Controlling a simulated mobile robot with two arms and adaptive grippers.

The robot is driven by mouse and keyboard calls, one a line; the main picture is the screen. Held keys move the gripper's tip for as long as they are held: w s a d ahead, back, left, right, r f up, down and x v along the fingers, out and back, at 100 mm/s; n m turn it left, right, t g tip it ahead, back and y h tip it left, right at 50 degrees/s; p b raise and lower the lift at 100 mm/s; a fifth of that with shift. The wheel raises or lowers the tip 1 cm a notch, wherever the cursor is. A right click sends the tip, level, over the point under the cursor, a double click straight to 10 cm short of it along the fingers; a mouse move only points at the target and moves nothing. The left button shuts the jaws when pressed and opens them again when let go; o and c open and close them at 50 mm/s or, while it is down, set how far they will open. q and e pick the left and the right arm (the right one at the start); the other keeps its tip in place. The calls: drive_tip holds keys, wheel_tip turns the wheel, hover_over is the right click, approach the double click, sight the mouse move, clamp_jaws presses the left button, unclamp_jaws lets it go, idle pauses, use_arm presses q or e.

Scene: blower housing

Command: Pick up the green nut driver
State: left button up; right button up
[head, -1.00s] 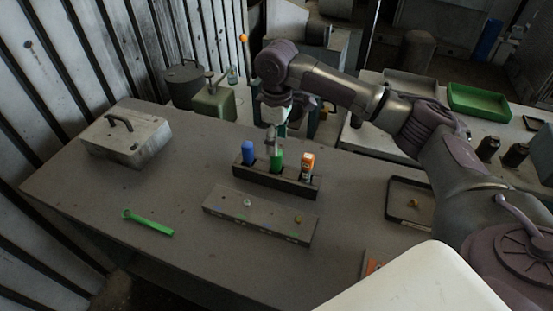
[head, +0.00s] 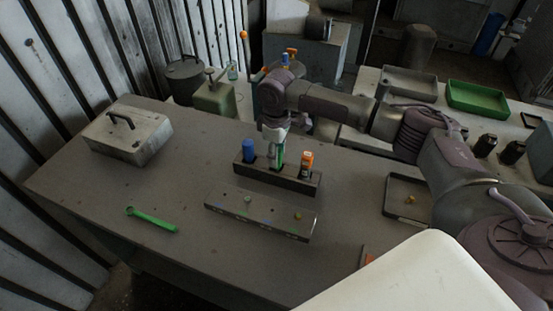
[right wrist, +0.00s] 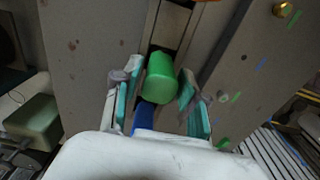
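The green nut driver (head: 279,158) stands upright in the middle of a dark rack (head: 262,176), between a blue driver (head: 248,152) and an orange one (head: 307,163). My right gripper (head: 276,151) points down from above at the green handle. In the right wrist view, the green handle (right wrist: 161,78) lies between the two fingers of my right gripper (right wrist: 160,98), which are open with a gap on each side. The blue driver (right wrist: 144,116) shows partly behind it there. The green driver's lower part is hidden in the rack. My left gripper is not in view.
A low block with small fasteners (head: 258,217) lies in front of the rack. A green wrench (head: 152,219) lies at the left front, and a metal box with a handle (head: 128,134) stands behind it. A dark tray (head: 397,207) sits to the right.

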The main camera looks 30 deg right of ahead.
clamp_jaws()
drive_tip(key=shift+r, duration=0.1)
